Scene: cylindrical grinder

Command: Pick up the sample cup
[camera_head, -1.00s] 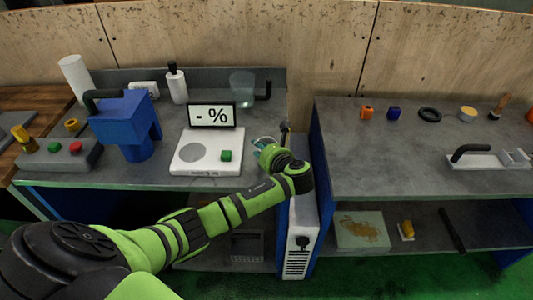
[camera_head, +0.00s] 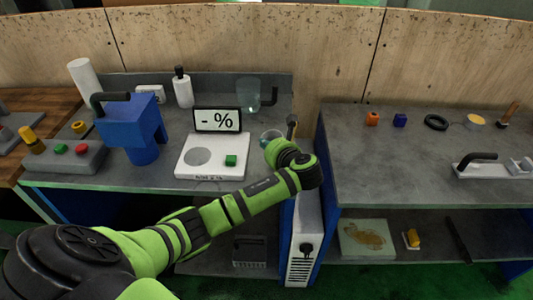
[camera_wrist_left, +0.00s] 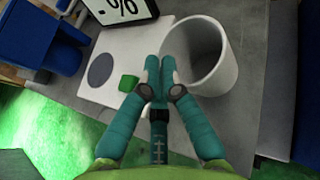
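A pale grey, open-topped cup (camera_wrist_left: 208,78), which I take to be the sample cup, stands upright beside the scale in the left wrist view. My right gripper is not in view.
The white scale (camera_head: 186,172) with a green button (camera_head: 231,161) and display (camera_head: 217,120) stands left of the cup. A clear jug (camera_head: 247,96) and a white bottle (camera_head: 182,90) stand behind. A gap separates this bench from the right bench (camera_head: 400,165).

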